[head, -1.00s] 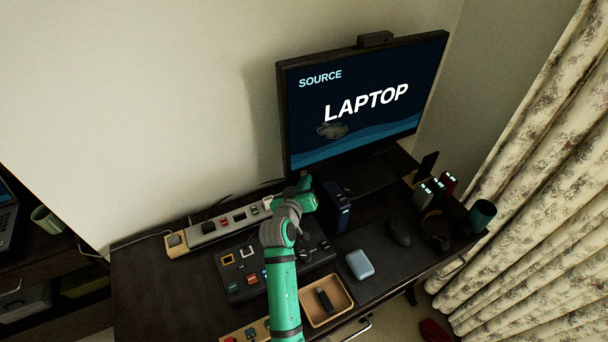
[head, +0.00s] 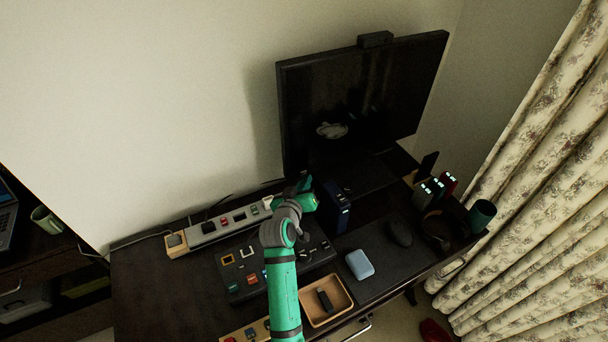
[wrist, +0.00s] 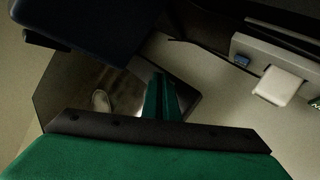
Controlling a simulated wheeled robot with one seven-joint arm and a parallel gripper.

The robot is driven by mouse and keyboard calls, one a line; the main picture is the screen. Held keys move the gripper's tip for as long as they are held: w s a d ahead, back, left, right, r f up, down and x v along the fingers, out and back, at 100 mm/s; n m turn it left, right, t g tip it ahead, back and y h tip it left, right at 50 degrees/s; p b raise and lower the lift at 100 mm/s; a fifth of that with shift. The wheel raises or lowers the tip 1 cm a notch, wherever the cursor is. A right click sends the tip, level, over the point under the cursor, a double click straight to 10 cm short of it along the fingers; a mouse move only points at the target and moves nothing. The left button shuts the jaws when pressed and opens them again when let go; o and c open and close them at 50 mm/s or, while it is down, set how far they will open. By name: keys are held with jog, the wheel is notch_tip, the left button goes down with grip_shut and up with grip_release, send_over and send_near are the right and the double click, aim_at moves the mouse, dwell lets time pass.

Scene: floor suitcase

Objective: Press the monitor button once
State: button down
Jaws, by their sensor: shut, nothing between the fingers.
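The monitor (head: 362,98) stands at the back of the desk, and its screen is dark with only a faint reflection. My green arm reaches up from the front, and my gripper (head: 305,184) is at the monitor's lower left corner. In the wrist view my gripper (wrist: 162,97) shows as green fingers held together, with nothing between them. They point toward a dark, glossy panel (wrist: 75,92) that looks like the monitor. The monitor button itself cannot be made out, and I cannot tell whether the fingertips touch the monitor.
A power strip (head: 215,229) lies along the wall to the left. A dark blue box (head: 334,207) stands just right of my gripper. A wooden tray (head: 349,303), a light blue case (head: 359,264) and a mouse (head: 399,232) lie nearer the front. A cup (head: 482,215) stands at the right edge.

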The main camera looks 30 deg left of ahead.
jog(key=shift+s+d, duration=0.25)
jog(key=shift+d, duration=0.25)
jog(key=shift+d, duration=0.1)
jog(key=shift+s+d, duration=0.45)
jog(key=shift+d, duration=0.25)
jog(key=shift+s+d, duration=0.4)
jog(key=shift+d, duration=0.25)
jog(key=shift+s+d, duration=0.45)
jog(key=shift+d, duration=0.25)
